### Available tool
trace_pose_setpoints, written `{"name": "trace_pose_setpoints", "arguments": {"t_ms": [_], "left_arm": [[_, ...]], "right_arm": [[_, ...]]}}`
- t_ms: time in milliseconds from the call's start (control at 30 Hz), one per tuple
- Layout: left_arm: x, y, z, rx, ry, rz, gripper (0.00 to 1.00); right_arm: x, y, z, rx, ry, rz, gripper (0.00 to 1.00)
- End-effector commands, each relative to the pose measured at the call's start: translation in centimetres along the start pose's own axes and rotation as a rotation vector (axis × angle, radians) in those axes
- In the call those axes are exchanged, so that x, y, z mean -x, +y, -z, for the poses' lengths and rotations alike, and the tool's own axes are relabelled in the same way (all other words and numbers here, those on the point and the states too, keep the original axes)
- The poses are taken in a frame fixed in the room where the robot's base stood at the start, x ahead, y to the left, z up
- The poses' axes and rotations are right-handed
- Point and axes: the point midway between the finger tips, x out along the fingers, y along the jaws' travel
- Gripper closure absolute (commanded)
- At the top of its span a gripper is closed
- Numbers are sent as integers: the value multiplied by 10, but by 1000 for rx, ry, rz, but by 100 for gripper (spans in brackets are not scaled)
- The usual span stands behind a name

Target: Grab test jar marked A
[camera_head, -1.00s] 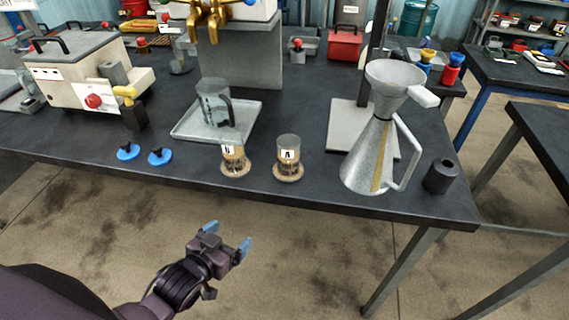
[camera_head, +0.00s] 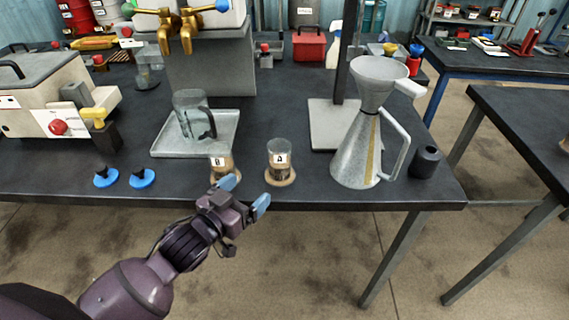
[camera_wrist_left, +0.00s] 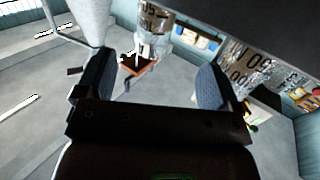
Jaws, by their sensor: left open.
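The test jar marked A (camera_head: 280,148) stands upright near the table's front edge, a clear jar on a tan round base with dark content low down. Jar B (camera_head: 217,174) stands to its left, partly hidden behind my left gripper (camera_head: 245,193). That gripper is open and empty at the table's front edge, below and left of jar A, not touching it. In the left wrist view, two graduated glass jars show upside down. One (camera_wrist_left: 152,22) is beyond the gap between the open fingers (camera_wrist_left: 153,82) and seems to be A; the other (camera_wrist_left: 243,68) is at the right.
A metal jug with a funnel (camera_head: 352,160) stands right of jar A, with a dark cylinder (camera_head: 425,162) beyond it. Two blue-based stoppers (camera_head: 142,178) lie left of jar B. A tray (camera_head: 166,147) with a glass pitcher (camera_head: 190,112) is behind the jars.

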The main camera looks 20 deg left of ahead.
Motion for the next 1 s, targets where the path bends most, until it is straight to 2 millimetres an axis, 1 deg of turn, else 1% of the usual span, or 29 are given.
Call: {"name": "trace_pose_setpoints", "arguments": {"t_ms": [67, 133, 200, 300, 400, 667, 900, 1000], "left_arm": [[-6, 1, 2, 0, 5, -5, 12], [-14, 1, 2, 0, 7, -5, 12], [-24, 1, 2, 0, 6, -4, 12], [-38, 1, 2, 1, 5, -3, 12], [-48, 1, 1, 1, 5, -3, 12], [-63, 2, 0, 0, 4, -4, 12], [-94, 5, -6, 0, 4, -3, 12], [-103, 5, -6, 1, 4, -3, 12]], "right_arm": [[-5, 2, 8, 7, 16, 0, 39], [-7, 2, 12, 11, 25, 1, 39], [-6, 2, 10, 11, 22, 1, 39], [-2, 1, 2, 8, 5, 1, 39], [-1, 1, -3, 7, -4, 1, 39], [-2, -2, -3, -3, -4, 0, 39], [-5, -3, -3, -6, -1, 2, 39], [-7, -3, 0, -4, 4, 3, 39]]}}
